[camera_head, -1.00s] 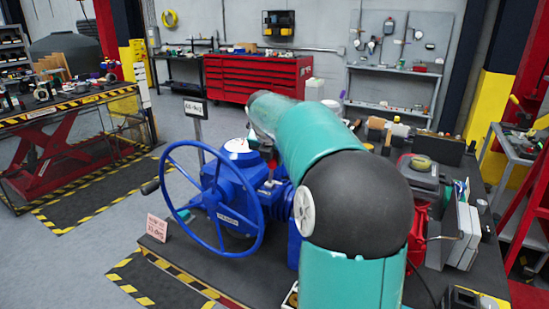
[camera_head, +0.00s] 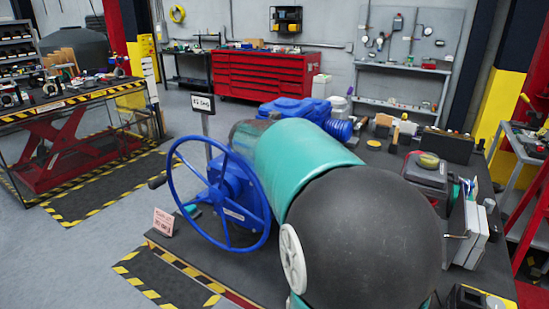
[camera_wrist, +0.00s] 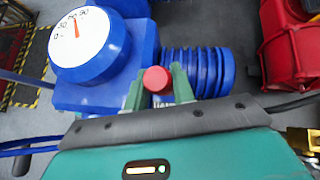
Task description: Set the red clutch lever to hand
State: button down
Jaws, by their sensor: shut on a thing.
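The red clutch lever's round knob (camera_wrist: 156,79) shows in the wrist view, between the two green fingers of my gripper (camera_wrist: 158,86). My gripper is shut on it; the lever's shaft below the knob is mostly hidden. The blue valve actuator (camera_wrist: 122,52) stands beyond the fingers. Its white dial (camera_wrist: 79,38) has a red needle pointing near the upper numbers. In the head view the actuator's blue handwheel (camera_head: 219,192) is at the left, and my arm covers the lever and my gripper.
A pink sign (camera_head: 163,222) stands left of the handwheel on the dark bench (camera_head: 235,275). A tagged post (camera_head: 203,104) rises behind the wheel. A red part (camera_wrist: 290,45) is at the wrist view's right. Tools and boxes crowd the bench's right side.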

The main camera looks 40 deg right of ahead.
jog(key=c, duration=1.2)
grip_release()
jog(key=shift+o, duration=0.2)
jog(key=v, duration=1.3)
jog(key=shift+a+r, duration=0.25)
jog(key=shift+r, duration=0.1)
jog(key=shift+s, duration=0.15)
